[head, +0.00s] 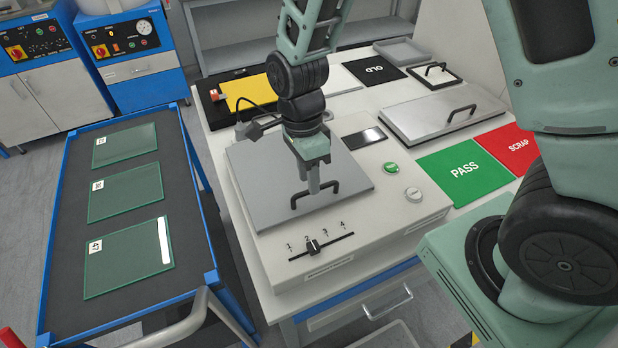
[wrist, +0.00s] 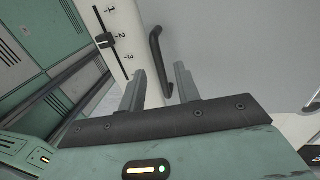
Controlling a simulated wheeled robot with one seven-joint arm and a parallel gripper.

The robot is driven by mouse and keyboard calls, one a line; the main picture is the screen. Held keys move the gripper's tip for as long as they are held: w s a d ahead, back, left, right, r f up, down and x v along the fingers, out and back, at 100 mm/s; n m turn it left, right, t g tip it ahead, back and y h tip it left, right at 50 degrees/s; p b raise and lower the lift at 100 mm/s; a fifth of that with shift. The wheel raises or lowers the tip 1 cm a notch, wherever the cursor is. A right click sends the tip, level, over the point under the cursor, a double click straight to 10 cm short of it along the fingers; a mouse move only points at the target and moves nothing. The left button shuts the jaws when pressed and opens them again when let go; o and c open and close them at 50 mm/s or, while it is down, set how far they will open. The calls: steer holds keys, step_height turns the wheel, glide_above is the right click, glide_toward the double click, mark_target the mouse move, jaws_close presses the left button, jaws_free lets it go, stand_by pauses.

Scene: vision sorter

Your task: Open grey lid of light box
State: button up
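The light box (head: 410,203) is a pale box on the white table, with a flat grey lid (head: 258,190) lying shut on top. A black bar handle (head: 331,186) sits near the lid's front edge. The lid (wrist: 235,45) and the handle (wrist: 155,45) also show in the wrist view. My gripper (head: 314,186) points down at the handle and partly covers it in the head view. In the wrist view my gripper (wrist: 159,80) has its two fingers apart with nothing held. The handle's near end appears between the fingertips; I cannot tell the exact height gap.
A slider (head: 312,246) marked 1 to 4, a green button (head: 391,168) and a white button (head: 413,194) are on the box. A green PASS mat (head: 463,168) and a silver lid with handle (head: 430,112) lie right. A trolley (head: 70,220) with glass plates stands left.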

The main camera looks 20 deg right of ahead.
steer(key=shift+s+f, duration=0.15)
steer(key=shift+f, duration=0.55)
jaws_close()
steer(key=shift+r, duration=0.1)
